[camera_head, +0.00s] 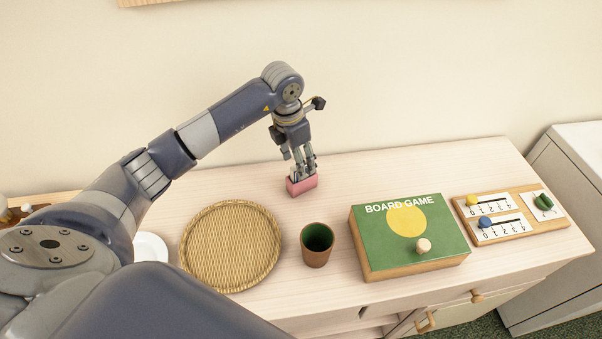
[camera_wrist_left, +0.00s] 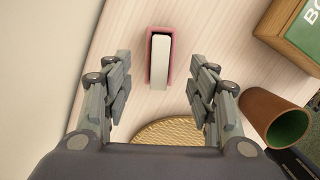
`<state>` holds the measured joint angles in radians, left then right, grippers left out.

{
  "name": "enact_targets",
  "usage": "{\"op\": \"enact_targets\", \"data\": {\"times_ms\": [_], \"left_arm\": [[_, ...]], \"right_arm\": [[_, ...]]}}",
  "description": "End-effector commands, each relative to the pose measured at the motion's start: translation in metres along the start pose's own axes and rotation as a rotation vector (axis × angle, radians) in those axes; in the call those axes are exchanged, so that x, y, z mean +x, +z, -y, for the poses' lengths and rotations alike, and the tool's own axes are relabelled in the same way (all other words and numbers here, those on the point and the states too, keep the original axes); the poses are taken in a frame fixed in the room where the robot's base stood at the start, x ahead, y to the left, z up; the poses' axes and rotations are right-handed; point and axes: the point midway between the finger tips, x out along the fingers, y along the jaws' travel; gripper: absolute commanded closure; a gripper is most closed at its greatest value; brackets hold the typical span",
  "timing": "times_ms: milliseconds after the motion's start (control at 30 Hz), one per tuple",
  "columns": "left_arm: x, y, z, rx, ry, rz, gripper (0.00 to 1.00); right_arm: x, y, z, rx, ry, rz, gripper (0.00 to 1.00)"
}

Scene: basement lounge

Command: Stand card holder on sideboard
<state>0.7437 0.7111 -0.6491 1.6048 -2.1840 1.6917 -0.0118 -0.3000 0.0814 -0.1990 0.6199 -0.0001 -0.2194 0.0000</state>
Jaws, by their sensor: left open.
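The card holder (camera_head: 301,186) is a small pink block standing on the pale wooden sideboard (camera_head: 350,175), towards the back near the wall. In the left wrist view the holder (camera_wrist_left: 171,72) shows as a pink frame around a white and dark insert. My left gripper (camera_head: 304,169) points down at the holder from above. In the wrist view its two fingers (camera_wrist_left: 160,90) are spread apart on either side of the holder, with gaps to both sides. I cannot tell how far the fingertips are above the sideboard. My right gripper is not in view.
A round woven tray (camera_head: 230,247) and a brown cup with green inside (camera_head: 316,245) stand in front. A green board game box (camera_head: 409,236) and a wooden score board (camera_head: 513,218) are to the right. A white plate (camera_head: 150,248) is partly hidden by my arm.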

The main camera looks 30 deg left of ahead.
Motion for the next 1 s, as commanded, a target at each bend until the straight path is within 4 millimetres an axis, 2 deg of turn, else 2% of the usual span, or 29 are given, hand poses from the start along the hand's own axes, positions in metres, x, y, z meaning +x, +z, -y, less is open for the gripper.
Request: {"op": "enact_targets", "data": {"times_ms": [133,300,867,1000], "left_arm": [[-0.025,0.000,-0.001,0.001,0.003,0.002,0.47],[-0.043,0.000,0.000,-0.001,0.001,0.001,0.47],[-0.047,0.000,0.000,0.000,-0.001,-0.001,0.47],[-0.061,0.002,0.000,-0.001,-0.001,0.000,0.47]], "right_arm": [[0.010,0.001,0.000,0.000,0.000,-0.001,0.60],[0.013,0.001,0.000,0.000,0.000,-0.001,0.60],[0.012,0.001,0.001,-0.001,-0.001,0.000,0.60],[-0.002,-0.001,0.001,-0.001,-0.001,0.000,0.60]]}}
